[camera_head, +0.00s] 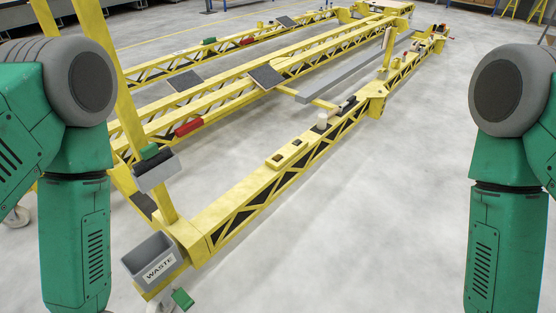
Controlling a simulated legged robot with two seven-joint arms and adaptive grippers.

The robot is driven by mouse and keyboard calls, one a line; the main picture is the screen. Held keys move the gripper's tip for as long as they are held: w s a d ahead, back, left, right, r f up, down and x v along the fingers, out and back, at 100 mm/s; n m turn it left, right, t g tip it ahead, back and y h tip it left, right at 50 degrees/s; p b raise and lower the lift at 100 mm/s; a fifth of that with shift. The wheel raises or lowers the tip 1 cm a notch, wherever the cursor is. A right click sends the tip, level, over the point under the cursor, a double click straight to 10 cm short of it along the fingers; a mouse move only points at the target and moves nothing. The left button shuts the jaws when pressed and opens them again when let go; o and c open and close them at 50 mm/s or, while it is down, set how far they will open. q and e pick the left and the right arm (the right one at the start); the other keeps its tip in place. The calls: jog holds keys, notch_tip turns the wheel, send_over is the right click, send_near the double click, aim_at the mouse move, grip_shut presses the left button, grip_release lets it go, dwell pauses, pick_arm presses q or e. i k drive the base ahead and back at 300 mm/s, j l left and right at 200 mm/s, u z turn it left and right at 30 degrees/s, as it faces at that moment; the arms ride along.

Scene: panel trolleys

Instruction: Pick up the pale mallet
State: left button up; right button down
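A small pale, upright cylinder-like piece (322,120) stands on top of the near yellow beam, right of the picture's middle. A dark bar-like piece (347,105) lies just beyond it; the two may be the pale mallet's head and handle, but they are too small to tell for sure. My green arms show at the left and right edges, well to either side of the beam and nearer to me. Both grippers are outside the view.
Yellow truss beams (235,203) of a trolley run away from me. A grey waste bin (128,266) hangs at the near end, with a smaller grey bin (160,182) on a yellow post. Red and green items lie on the beams. The floor (400,210) right of the trolley is clear.

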aim_at(322, 118)
jog(key=i+l+u, duration=0.1)
jog(key=i+l, duration=0.35)
jog(key=i, duration=0.15)
jog(key=i+l+u, duration=0.1)
jog(key=i+l, duration=0.45)
jog(key=i+l+u, duration=0.1)
jog(key=i+l, duration=0.45)
jog(key=i+l+u, duration=0.1)
jog(key=i+l, duration=0.55)
jog(key=i+l+u, duration=0.1)
jog(key=i+l, duration=0.45)
jog(key=i+l+u, duration=0.15)
jog(key=i+l, duration=0.35)
jog(key=l, duration=0.3)
